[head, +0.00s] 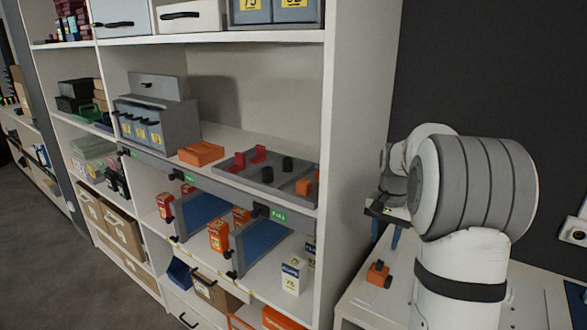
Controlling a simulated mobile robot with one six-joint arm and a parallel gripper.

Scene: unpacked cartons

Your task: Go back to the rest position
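My arm stands at the right of the head view, white and grey, folded at the elbow. My gripper (385,234) hangs down in front of it, left of the thick grey joint. Two bluish fingers show apart with nothing visible between them, so it looks open and empty. An orange piece with a dark knob (378,274) lies on the pale worktop (353,300) below the gripper, apart from it.
A tall white shelf unit (357,110) fills the left and middle. It holds a grey drawer box (178,122), a grey tray (240,181) with red, black and orange parts, an orange block (201,153) and cartons (294,275). Grey floor (40,260) is clear at left.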

